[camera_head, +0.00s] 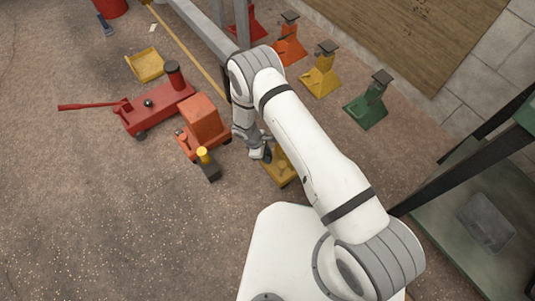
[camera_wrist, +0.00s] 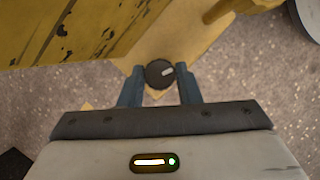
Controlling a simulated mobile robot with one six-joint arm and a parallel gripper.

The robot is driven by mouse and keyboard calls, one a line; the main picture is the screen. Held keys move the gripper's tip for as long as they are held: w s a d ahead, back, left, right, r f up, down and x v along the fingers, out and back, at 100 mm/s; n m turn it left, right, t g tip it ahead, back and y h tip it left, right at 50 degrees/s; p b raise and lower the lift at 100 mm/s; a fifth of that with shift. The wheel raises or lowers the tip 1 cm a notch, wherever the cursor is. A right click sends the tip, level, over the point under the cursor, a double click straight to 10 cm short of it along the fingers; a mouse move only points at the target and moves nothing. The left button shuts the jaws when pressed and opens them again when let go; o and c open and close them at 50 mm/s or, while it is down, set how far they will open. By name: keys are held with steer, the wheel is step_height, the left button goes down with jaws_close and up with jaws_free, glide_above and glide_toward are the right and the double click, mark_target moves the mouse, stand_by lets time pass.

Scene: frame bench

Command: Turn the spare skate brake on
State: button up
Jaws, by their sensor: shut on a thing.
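A round dark knob (camera_wrist: 154,76) with a short pale mark sits between the two blue fingers of my gripper (camera_wrist: 160,88) in the wrist view. The gripper is shut on the knob, and the mark points to the right and slightly up. The knob stands on a yellow body (camera_wrist: 190,40), which looks like a skate. In the head view a low yellow skate (camera_head: 285,174) lies partly hidden under my gripper (camera_head: 265,158). The knob itself is hidden by the arm there.
An orange block (camera_head: 203,118) on a low cart stands left of the gripper. Beyond it are a red jack (camera_head: 155,108) with a long handle and a yellow tray (camera_head: 146,65). Coloured stands (camera_head: 321,75) line the back right. Open floor (camera_head: 80,200) is at the left.

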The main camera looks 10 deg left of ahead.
steer(key=shift+s+n+t, duration=0.1)
steer(key=shift+n+t, duration=0.7)
steer(key=shift+n, duration=1.2)
steer(key=o, duration=1)
steer(key=shift+c, duration=0.2)
steer(key=shift+r, duration=0.1)
steer(key=p+v, duration=0.2)
steer(key=v, duration=0.5)
steer(key=shift+r+p, duration=0.35)
steer(key=shift+s, duration=0.1)
